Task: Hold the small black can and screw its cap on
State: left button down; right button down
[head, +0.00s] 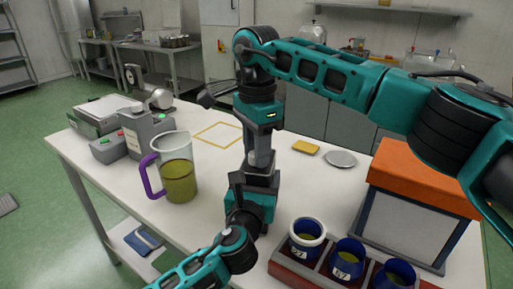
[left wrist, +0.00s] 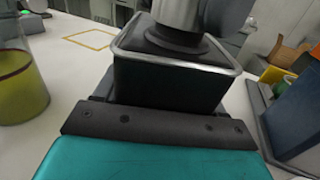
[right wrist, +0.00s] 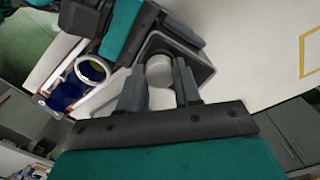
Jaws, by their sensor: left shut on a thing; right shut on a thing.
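The small black can (left wrist: 170,82) has a square body with a bright metal rim around its top. My left gripper (head: 254,192) is shut on it and holds it upright above the table; its fingers are mostly hidden in the left wrist view. The pale grey, round cap (right wrist: 160,72) is between the fingers of my right gripper (right wrist: 161,88), which is shut on it from above. The cap also shows in the left wrist view (left wrist: 177,14), over the dark round collar on the can's top. I cannot tell how far it is screwed on.
A jug of green oil with a purple handle (head: 179,182) stands left of the grippers. A rack of blue cups (head: 290,272) and an orange-topped box (head: 400,215) stand at the right. Behind are a yellow sponge (head: 305,147), a metal disc (head: 341,159) and a yellow square outline (head: 218,143).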

jog(key=m, duration=1)
jog(key=shift+m, duration=0.3)
jog(key=m, duration=0.5)
jog(key=shift+m, duration=0.3)
jog(key=m, duration=0.5)
jog(key=shift+f, duration=0.1)
jog(key=c, duration=0.7)
grip_release()
notch_tip(320, 180, up, 12)
